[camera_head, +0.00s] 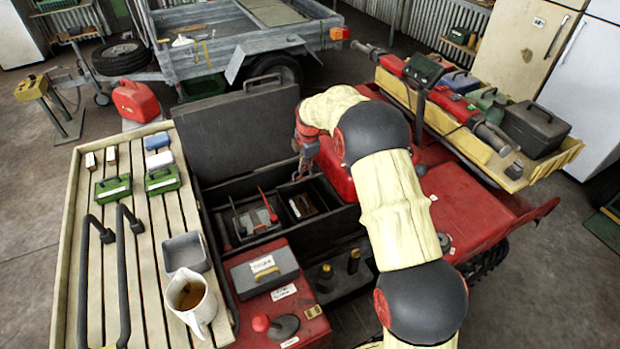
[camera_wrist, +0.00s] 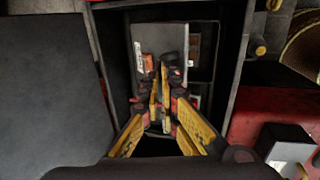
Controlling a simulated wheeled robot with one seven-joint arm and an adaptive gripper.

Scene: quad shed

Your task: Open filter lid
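My gripper (camera_wrist: 162,88) points down into an open dark box (camera_head: 327,222). Its yellow fingers are close together over a grey panel (camera_wrist: 160,42) with a small white label. I cannot tell whether they touch it or hold anything.
A slatted rack (camera_head: 147,238) at the left carries a white jug (camera_head: 192,300), a grey tray (camera_head: 186,252) and small green boxes. Dark bottles stand in front of the open box. A yellow-edged tray (camera_head: 455,122) full of tools lies at the right on the red vehicle.

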